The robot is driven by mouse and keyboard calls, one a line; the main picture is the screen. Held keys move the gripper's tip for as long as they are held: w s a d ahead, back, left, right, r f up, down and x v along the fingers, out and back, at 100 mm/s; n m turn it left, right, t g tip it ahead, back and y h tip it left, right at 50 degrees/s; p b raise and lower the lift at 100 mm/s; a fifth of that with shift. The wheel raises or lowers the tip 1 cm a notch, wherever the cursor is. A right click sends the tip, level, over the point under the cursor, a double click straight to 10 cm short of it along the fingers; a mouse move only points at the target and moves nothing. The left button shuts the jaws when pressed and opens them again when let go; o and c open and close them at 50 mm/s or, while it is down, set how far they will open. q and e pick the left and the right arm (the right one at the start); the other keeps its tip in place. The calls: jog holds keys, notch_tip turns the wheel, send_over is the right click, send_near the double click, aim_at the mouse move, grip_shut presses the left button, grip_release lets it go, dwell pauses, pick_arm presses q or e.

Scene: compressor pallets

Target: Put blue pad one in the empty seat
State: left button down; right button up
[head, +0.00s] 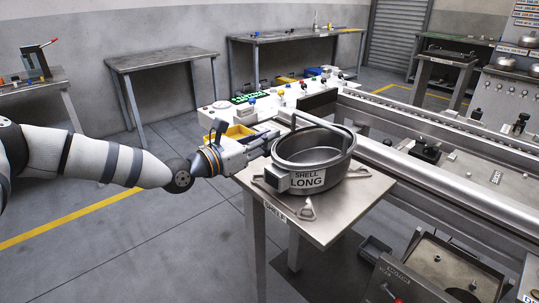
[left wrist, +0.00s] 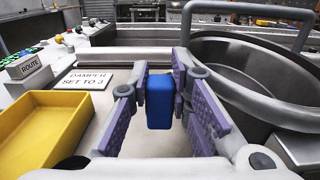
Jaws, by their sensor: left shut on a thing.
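Blue pad one (left wrist: 159,102) is a small blue block between the purple-padded fingers of my left gripper (left wrist: 161,84) in the left wrist view. The gripper is shut on it. In the head view my left gripper (head: 262,144) is beside the left rim of the metal shell; the pad cannot be made out there. No empty seat can be made out clearly in either view. My right gripper is not in view.
The round shell (head: 305,152), labelled SHELL LONG, stands on a small metal table (head: 345,212). It rises close on the right in the left wrist view (left wrist: 225,70). A yellow tray (left wrist: 45,125) and a DAMPER SET TO 3 card (left wrist: 84,79) are left.

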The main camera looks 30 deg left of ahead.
pick_arm(q)
notch_tip(320, 180, down, 4)
jog(key=shift+w+r+b, duration=0.1)
jog(key=shift+w+b, duration=0.05)
jog(key=shift+b, duration=0.25)
jog(key=shift+r, duration=0.2)
jog(key=shift+f, duration=0.2)
jog(key=c, duration=1.8)
grip_release()
jog(key=shift+o, duration=0.2)
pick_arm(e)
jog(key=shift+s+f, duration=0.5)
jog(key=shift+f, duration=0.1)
